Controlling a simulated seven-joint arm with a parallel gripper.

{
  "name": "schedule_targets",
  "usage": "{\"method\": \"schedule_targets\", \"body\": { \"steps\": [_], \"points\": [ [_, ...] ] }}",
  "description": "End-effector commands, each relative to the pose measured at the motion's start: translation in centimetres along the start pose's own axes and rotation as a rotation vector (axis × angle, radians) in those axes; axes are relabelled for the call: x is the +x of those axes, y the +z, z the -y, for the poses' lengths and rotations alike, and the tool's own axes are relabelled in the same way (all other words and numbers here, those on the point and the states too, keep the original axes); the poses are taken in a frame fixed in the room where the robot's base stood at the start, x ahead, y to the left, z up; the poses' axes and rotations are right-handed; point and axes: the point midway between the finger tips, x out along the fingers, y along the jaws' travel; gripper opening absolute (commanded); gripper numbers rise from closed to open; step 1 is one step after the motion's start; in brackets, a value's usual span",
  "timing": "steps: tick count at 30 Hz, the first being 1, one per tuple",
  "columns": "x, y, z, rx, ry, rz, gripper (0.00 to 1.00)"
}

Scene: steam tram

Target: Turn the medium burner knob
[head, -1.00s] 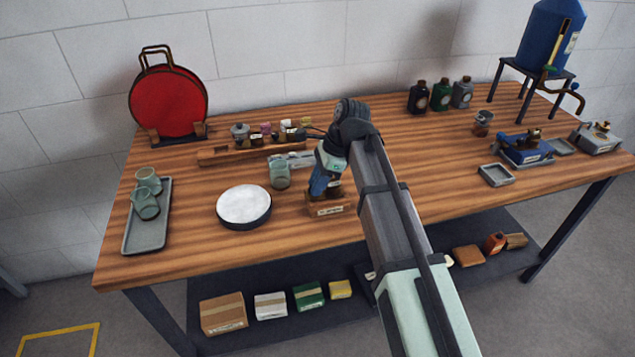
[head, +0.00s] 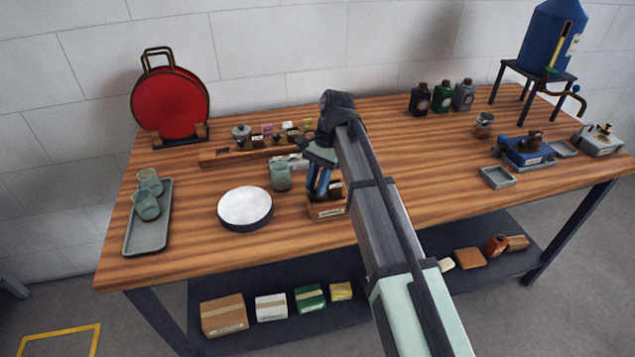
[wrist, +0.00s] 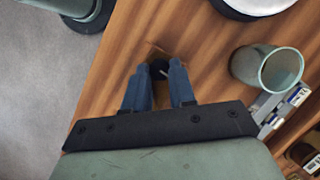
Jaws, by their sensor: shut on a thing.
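My gripper (head: 318,194) is at the small wooden block (head: 326,211) with a pale label near the table's front edge. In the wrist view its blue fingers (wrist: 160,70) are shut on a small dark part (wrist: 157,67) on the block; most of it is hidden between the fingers. Another dark piece stands on the block beside the fingers. A blue burner-like unit (head: 527,150) and a grey one (head: 598,140) stand at the right, away from my gripper. I cannot tell which part is the medium burner knob.
A green cup (head: 280,176) stands just left of the gripper, with a white-topped round disc (head: 245,205) beyond it. A wooden rack (head: 240,154) with small jars lies behind. A grey tray (head: 150,230) with cups is at the left. The table between the arm and the blue unit is mostly clear.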

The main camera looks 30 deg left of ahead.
Motion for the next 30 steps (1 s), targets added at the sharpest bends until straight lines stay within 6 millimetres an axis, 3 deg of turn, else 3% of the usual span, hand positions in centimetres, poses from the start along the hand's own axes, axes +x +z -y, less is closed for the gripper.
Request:
{"method": "schedule_targets", "body": {
  "steps": [19, 20, 28, 30],
  "points": [
    [0.26, -0.02, 0.13, -0.048, 0.015, -0.002, 0.00],
    [0.26, -0.02, 0.13, -0.047, 0.015, -0.003, 0.26],
    [0.18, -0.02, 0.11, -0.047, 0.015, -0.002, 0.51],
    [0.16, -0.02, 0.10, -0.046, 0.015, -0.002, 0.51]
  ]
}}
